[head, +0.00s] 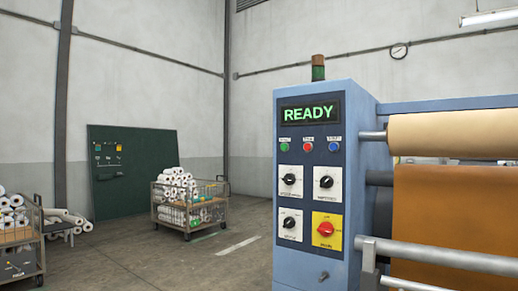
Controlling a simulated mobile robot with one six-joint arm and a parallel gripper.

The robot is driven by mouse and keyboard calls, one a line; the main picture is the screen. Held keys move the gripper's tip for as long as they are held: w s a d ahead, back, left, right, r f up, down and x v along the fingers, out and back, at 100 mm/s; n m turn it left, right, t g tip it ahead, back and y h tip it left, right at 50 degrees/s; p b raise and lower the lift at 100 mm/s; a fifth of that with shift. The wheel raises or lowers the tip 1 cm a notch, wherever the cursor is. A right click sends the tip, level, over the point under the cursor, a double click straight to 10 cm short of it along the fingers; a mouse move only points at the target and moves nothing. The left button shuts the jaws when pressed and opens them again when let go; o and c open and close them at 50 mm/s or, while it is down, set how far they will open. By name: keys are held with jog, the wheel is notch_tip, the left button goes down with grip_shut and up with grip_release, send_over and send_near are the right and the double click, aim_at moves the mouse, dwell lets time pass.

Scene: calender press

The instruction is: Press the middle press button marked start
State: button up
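The blue control cabinet (308,260) of the calender press stands right of centre in the head view. Its display (310,113) reads READY in green letters. Below it is a row of three small round buttons: a green button (284,147) on the left, a red button (308,146) in the middle and a blue button (334,146) on the right. Each has a small pale label above it, too small to read. My gripper is not in view.
Below the buttons are three black knobs on white plates and a red knob (326,229) on a yellow plate. Press rollers (450,133) with tan and brown material fill the right. Carts (190,205) of white rolls stand left. Open floor (150,265) lies between.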

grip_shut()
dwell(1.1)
